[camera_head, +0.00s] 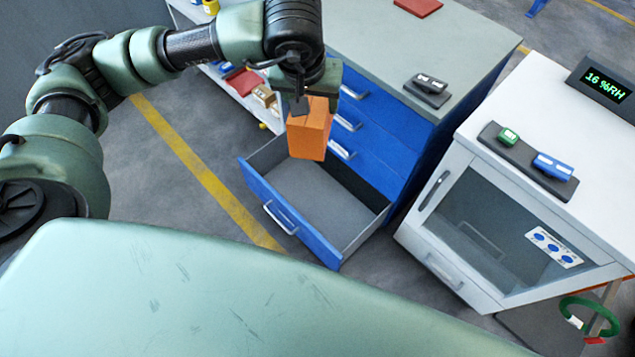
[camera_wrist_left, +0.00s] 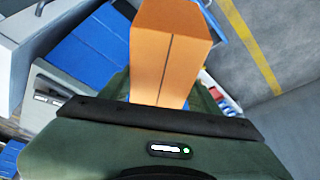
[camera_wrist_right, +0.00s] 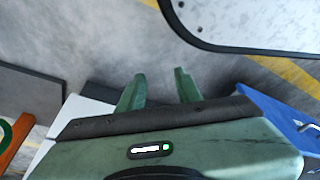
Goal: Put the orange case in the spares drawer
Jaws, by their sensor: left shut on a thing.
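The orange case (camera_head: 309,132) is a small box held upright by my left gripper (camera_head: 303,98). In the left wrist view the case (camera_wrist_left: 168,50) sits between the jaws and hides most of the fingers. In the head view the case appears over the back part of the open blue-fronted drawer (camera_head: 312,205), which looks empty. Whether this is the spares drawer cannot be read, as no label shows. My right gripper (camera_wrist_right: 160,88) is in the right wrist view only, with its two fingers apart and nothing between them.
The blue drawer cabinet (camera_head: 385,135) has shut drawers above the open one. A white cabinet (camera_head: 510,230) with a glass door and a humidity display (camera_head: 606,86) stands at the right. A shelf with small goods (camera_head: 245,85) is behind my left arm. A green ring (camera_head: 590,318) hangs at lower right.

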